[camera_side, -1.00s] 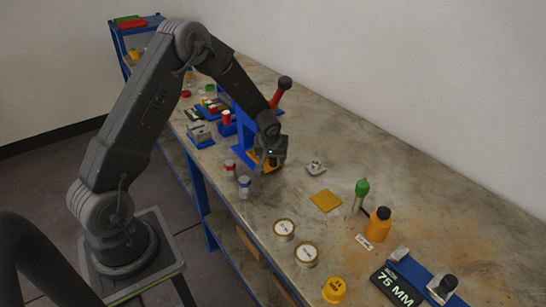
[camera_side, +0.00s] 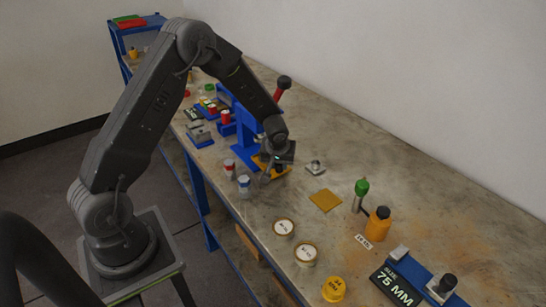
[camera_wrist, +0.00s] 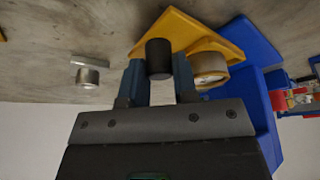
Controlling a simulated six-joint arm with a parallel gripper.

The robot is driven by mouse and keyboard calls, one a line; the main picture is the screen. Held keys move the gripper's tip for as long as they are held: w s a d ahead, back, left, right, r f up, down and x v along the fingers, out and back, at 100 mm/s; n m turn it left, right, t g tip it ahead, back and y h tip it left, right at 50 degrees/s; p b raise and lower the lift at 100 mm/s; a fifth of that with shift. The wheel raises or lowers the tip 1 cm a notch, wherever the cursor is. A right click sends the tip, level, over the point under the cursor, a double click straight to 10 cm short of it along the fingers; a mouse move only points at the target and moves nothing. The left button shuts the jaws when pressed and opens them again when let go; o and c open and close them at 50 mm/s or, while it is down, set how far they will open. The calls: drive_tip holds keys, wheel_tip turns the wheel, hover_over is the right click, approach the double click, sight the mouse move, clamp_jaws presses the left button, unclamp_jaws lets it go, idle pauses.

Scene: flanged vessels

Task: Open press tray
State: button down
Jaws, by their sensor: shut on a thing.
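The yellow press tray (camera_side: 284,172) shows at the foot of the blue press (camera_side: 246,140), partly hidden by my gripper (camera_side: 268,173). In the wrist view the yellow tray (camera_wrist: 176,27) carries a round metal-coloured piece (camera_wrist: 208,66), and a black knob (camera_wrist: 158,57) stands at its near end. My gripper (camera_wrist: 160,78) is shut on the black knob, one finger on each side of it. The blue press body (camera_wrist: 250,45) is beside the tray in the wrist view. The tray reaches out from the press on the side view's right.
A small metal part (camera_side: 315,167) and a yellow square plate (camera_side: 325,200) lie right of the tray. Two small red-and-blue-marked containers (camera_side: 230,168) (camera_side: 244,186) stand close by in front. Bottles and round tins stand nearer the camera. Bare bench lies toward the wall.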

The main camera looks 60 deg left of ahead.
drive_tip(key=d, duration=0.8)
drive_tip(key=c, duration=0.9)
unclamp_jaws()
drive_tip(key=v, duration=1.4)
